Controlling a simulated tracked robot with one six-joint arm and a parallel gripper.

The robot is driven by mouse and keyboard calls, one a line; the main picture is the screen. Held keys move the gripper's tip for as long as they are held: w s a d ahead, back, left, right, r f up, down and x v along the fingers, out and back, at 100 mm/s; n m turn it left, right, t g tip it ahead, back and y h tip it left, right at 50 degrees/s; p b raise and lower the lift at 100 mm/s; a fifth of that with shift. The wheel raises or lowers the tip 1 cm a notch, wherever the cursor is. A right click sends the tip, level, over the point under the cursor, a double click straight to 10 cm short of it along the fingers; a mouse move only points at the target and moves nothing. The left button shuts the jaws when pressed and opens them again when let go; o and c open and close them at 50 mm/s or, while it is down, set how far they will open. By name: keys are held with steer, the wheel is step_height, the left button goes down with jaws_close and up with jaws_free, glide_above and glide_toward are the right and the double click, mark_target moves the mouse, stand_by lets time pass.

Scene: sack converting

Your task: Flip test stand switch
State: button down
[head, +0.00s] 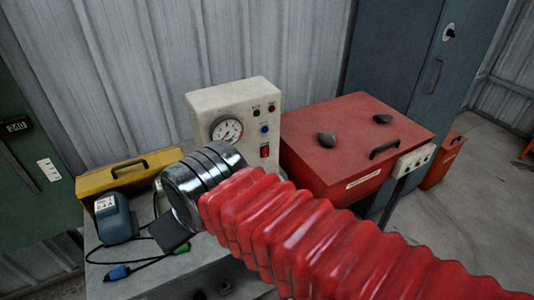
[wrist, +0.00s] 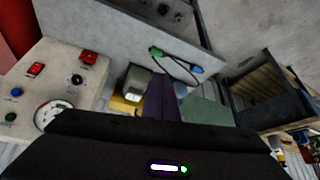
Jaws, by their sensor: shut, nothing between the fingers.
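The test stand (head: 203,108) is a cream box with a round gauge (head: 228,130), small coloured buttons and a red rocker switch (head: 264,152). I cannot tell the switch positions. My gripper (head: 170,236) is shut and empty, in front and left of the stand, apart from the panel. Its dark fingers (wrist: 165,105) also show in the wrist view. My arm hides the lower panel in the head view.
A red lidded box (head: 340,165) stands right of the stand. A yellow case (head: 130,177) and a blue-grey adapter (head: 116,218) with a cable lie at the left on the grey bench (head: 135,285). A tall blue-grey cabinet (head: 395,50) stands behind.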

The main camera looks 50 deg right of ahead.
mark_target(266, 156)
steer(key=shift+w, duration=0.1)
steer(key=w+d+f+m, duration=0.1)
steer(key=w+d+m, duration=0.2)
steer(key=d, duration=0.3)
steer(key=w+d+f+m+t, duration=0.1)
steer(key=w+d+f+m, duration=0.1)
steer(key=d+m, duration=0.3)
steer(key=w+d+f+m, duration=0.1)
steer(key=w+d+m, duration=0.15)
steer(key=d, duration=0.45)
steer(key=s+d+m+t+h, duration=0.1)
steer(key=s+d+m, duration=0.1)
steer(key=d+m, duration=0.3)
steer(key=s+d+m+t+h, duration=0.1)
steer(key=s+d+m+h, duration=0.1)
steer(key=d+m, duration=0.4)
steer(key=s+d, duration=0.1)
steer(key=d, duration=0.3)
steer(key=shift+s+d+r, duration=0.15)
steer(key=shift+s, duration=0.15)
